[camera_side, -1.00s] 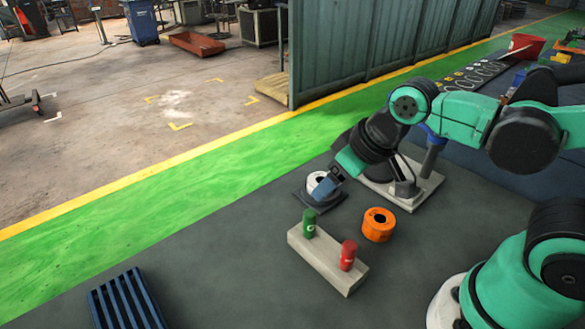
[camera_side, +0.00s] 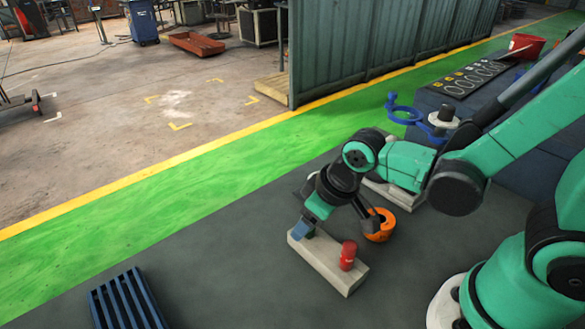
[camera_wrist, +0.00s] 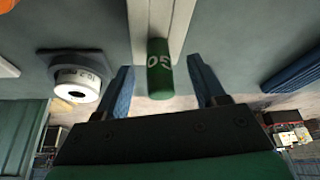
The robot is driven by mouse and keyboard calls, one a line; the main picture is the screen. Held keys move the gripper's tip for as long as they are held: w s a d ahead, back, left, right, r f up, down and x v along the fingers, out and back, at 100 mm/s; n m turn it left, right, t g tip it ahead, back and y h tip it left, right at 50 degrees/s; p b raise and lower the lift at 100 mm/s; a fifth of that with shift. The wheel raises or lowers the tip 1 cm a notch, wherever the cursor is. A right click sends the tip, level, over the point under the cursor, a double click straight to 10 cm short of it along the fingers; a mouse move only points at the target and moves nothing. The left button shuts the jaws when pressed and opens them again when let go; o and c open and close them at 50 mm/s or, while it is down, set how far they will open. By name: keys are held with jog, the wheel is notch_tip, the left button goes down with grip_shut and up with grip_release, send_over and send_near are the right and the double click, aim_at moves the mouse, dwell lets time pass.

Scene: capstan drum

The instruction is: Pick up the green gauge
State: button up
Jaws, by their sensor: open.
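The green gauge (camera_wrist: 159,72) is a small green cylinder with pale lettering. In the wrist view it lies between my gripper's two blue fingers (camera_wrist: 160,92), with a gap on each side. In the side view my gripper (camera_side: 302,229) is at the left end of the pale block, over the gauge. Only a sliver of the green gauge (camera_side: 310,234) shows there, the rest hidden by my fingers. My gripper is open and holds nothing.
The pale block (camera_side: 325,262) also carries a red cylinder (camera_side: 348,255) at its right end. An orange ring (camera_side: 380,226) stands close behind, beside my wrist. A white roll (camera_wrist: 76,90) on a dark base shows in the wrist view. A blue slatted tray (camera_side: 127,303) lies front left.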

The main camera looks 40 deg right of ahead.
jog(key=shift+f, duration=0.15)
grip_shut()
jog(key=shift+r, duration=0.2)
dwell(0.3)
notch_tip(320, 180, up, 20)
jog(key=shift+f, duration=0.15)
dwell(0.6)
